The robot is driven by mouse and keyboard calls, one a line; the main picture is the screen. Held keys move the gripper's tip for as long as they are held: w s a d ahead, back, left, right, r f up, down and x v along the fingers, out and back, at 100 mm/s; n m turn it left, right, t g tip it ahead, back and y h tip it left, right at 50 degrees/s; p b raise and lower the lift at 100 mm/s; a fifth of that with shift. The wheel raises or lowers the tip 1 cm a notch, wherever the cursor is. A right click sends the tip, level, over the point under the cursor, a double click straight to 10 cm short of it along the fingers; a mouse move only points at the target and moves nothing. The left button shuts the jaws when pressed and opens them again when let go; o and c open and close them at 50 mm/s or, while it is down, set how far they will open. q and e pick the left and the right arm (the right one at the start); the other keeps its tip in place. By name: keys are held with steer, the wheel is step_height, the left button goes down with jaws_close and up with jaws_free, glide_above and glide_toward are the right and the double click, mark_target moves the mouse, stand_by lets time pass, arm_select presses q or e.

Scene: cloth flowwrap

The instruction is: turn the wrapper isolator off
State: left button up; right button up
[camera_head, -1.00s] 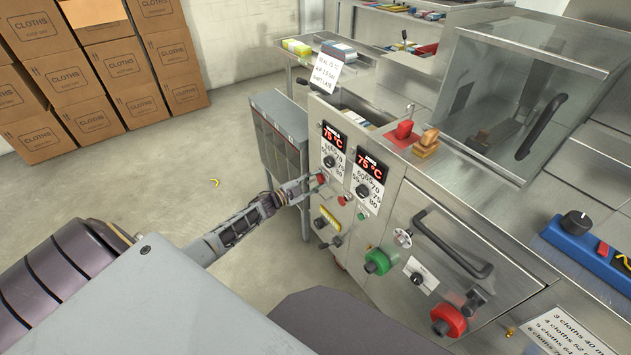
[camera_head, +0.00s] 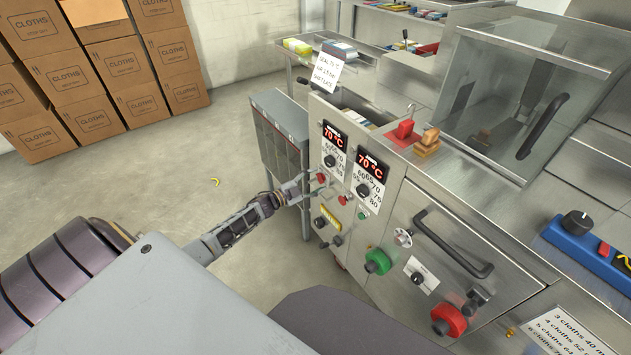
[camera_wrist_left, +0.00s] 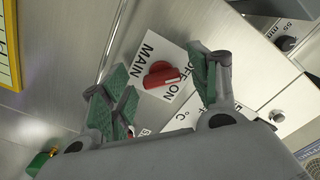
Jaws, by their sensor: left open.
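The wrapper isolator is a red rotary knob (camera_wrist_left: 160,75) on a white plate (camera_wrist_left: 146,52) lettered MAIN, OFF and ON. A pale mark on the knob's edge faces the lettering, seemingly nearer ON. In the head view the red knob (camera_head: 322,178) is small, on the left part of the machine's front panel. My left gripper (camera_head: 308,184) is beside it. In the left wrist view my left gripper (camera_wrist_left: 160,88) is open, its green-padded fingers on either side of the knob, with gaps between pads and knob. My right gripper is not in view.
Two temperature displays (camera_head: 373,166) read 70 °C above dials. A grey cabinet (camera_head: 281,130) stands left of the machine. Open floor lies further left.

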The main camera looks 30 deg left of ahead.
arm_select(q)
steer(key=v, duration=1.1)
stand_by(0.5)
steer(key=shift+s+a, duration=0.1)
stand_by(0.5)
